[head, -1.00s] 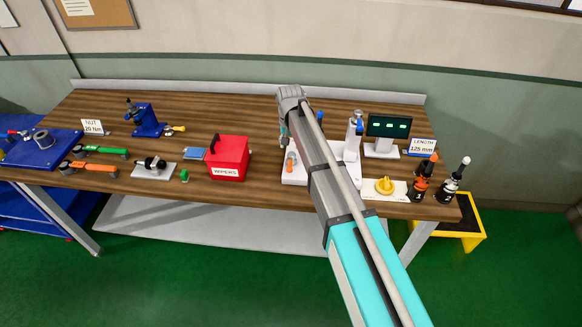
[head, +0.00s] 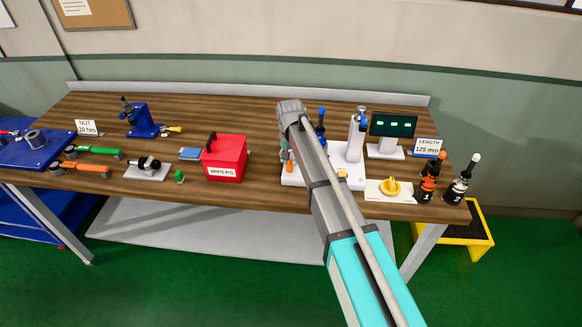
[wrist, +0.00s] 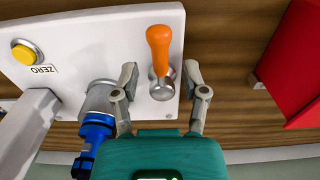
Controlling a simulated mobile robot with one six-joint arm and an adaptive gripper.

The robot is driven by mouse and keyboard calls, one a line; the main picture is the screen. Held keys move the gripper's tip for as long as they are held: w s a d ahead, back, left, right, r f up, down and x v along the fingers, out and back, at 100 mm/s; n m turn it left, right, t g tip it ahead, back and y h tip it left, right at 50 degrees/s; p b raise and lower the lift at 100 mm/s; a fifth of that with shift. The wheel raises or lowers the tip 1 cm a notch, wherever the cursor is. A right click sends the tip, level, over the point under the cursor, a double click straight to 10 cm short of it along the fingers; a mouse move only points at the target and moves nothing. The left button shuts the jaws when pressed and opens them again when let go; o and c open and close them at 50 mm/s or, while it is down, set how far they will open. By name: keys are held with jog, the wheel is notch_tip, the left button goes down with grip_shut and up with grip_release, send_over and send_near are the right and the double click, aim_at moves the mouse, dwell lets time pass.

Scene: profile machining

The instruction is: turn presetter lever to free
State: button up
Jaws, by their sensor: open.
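The presetter has a white base (head: 352,176), partly hidden by my arm in the head view. Its orange lever (head: 290,168) stands at the base's left end; in the wrist view the lever (wrist: 158,48) points up the picture from a round metal hub (wrist: 162,84). My gripper (wrist: 162,76) is open, with one finger on each side of the hub and lower lever. A small gap shows on both sides. In the head view my gripper is mostly hidden behind my wrist.
Beside the left finger are a metal cylinder (wrist: 101,98) and a blue tool part (wrist: 94,132). A yellow ZERO button (wrist: 24,52) is on the base. A red WIPERS box (head: 224,158) stands left of the presetter, with bare wood between.

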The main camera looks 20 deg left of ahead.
aim_at(291, 164)
jog(key=shift+f+b, duration=0.75)
jog(key=shift+f, duration=0.25)
grip_shut()
jog(key=shift+d, duration=0.1)
